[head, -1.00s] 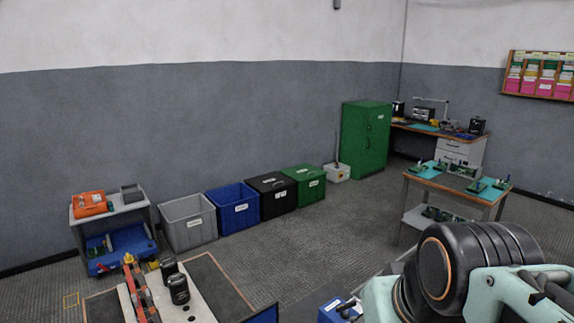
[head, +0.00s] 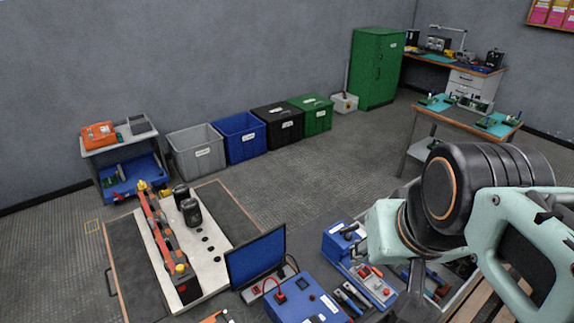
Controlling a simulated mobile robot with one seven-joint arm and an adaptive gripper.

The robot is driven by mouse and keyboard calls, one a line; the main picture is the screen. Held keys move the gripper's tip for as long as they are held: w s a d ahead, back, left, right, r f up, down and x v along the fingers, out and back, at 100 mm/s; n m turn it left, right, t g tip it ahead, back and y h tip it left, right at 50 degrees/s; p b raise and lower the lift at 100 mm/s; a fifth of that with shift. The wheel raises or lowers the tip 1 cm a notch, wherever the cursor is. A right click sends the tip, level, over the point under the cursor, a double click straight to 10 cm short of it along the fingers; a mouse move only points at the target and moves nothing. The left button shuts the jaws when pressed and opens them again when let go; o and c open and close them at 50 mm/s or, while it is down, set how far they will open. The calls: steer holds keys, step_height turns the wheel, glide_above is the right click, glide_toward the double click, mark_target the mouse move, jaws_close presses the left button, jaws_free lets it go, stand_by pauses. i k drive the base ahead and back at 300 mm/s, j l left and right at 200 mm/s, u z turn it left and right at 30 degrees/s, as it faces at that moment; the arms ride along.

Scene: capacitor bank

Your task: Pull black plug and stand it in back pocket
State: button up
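A blue tester box (head: 310,290) stands at the bottom centre, with a red plug and lead (head: 280,297) on its top. A dark lead (head: 292,262) loops behind it, beside a blue-screened monitor (head: 257,258). I cannot make out a black plug on it for certain. A blue holder (head: 330,245) stands to its right with a small black item (head: 350,231) on top; I cannot tell whether this is the plug. The holder's pockets are too small to make out. My arm covers the lower right; my gripper's fingertips are not visible.
A tray with tools (head: 365,285) lies right of the tester. Grey, blue, black and green bins line the wall. A table (head: 465,115) stands back right; the middle floor is clear.

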mark_target(281, 271)
steer(key=u, duration=0.55)
steer(key=k+l+u, duration=0.15)
steer(key=i+l, duration=0.05)
steer(key=l, duration=0.05)
